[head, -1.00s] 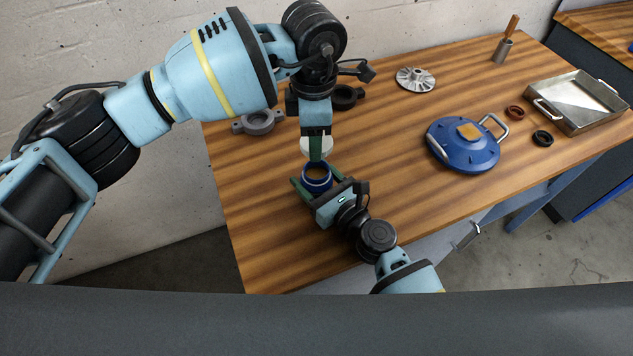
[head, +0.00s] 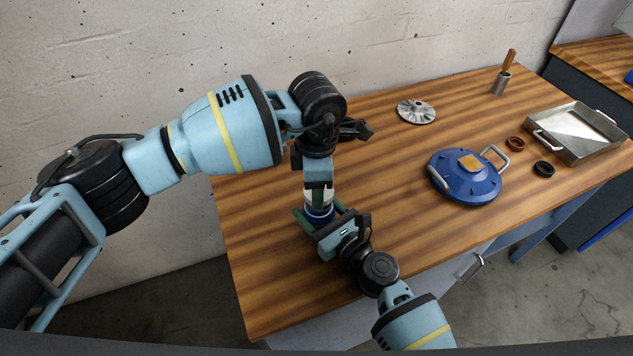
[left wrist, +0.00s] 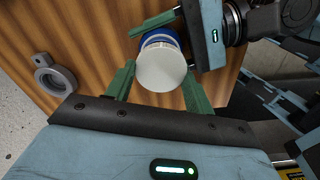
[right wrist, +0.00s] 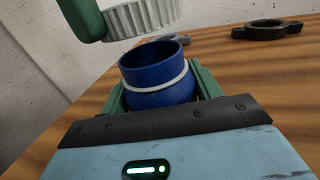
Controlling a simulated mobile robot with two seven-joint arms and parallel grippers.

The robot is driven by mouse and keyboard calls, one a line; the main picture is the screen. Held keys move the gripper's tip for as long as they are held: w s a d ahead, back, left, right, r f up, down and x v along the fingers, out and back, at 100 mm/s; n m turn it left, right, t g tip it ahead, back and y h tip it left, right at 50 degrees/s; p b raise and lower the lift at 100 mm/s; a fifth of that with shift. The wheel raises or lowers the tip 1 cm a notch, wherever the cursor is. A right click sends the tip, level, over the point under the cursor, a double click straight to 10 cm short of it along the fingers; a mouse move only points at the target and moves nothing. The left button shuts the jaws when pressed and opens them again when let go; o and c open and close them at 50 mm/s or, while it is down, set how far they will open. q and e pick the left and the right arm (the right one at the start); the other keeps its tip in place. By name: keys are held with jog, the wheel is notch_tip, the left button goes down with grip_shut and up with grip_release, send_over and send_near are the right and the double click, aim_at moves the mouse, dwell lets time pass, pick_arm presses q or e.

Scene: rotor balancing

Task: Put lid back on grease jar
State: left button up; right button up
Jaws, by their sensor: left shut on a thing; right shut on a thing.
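The blue grease jar (head: 319,215) stands upright with a pale band around it, shown in the right wrist view (right wrist: 158,95). My right gripper (head: 317,220) is shut on its sides. The white lid (left wrist: 161,67) has a ribbed edge and is in my left gripper (left wrist: 152,82), between its green fingers. In the right wrist view the lid (right wrist: 143,18) hangs just above the jar's open rim, apart from it and a little to one side. In the head view the left gripper points down over the jar and partly hides lid and jar.
A grey ring-shaped part (left wrist: 54,77) lies on the table to the left. A blue round cover with handles (head: 466,176), a metal fan wheel (head: 417,111), two small rings and a metal tray (head: 577,133) are to the right. The wood around the jar's front is clear.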

aim_at(319, 213)
pick_arm(q)
jog(key=shift+f, duration=0.1)
jog(key=shift+f, duration=0.8)
jog(key=shift+f, duration=0.6)
